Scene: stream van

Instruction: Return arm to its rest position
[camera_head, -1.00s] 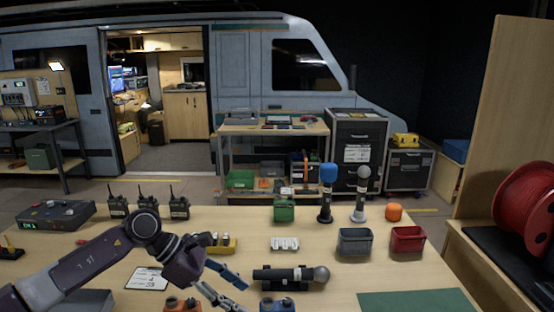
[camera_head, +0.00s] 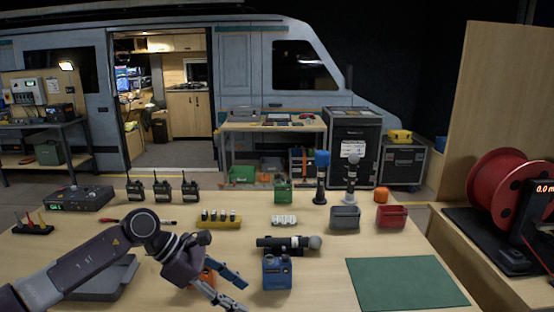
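My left arm comes in from the lower left, bent at the elbow, reaching over the wooden table (camera_head: 325,285). My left gripper (camera_head: 242,297) has its two fingers apart with nothing between them. It is above the table's near part, left of a blue two-knobbed box (camera_head: 277,273) and in front of an orange item (camera_head: 207,276), which it partly hides. My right arm and gripper are not in view.
A black microphone (camera_head: 285,243) lies beyond the blue box. A yellow battery tray (camera_head: 219,222), grey bin (camera_head: 345,218) and red bin (camera_head: 392,217) stand farther back. A grey case (camera_head: 105,285) lies behind my arm. The green mat (camera_head: 405,283) is bare.

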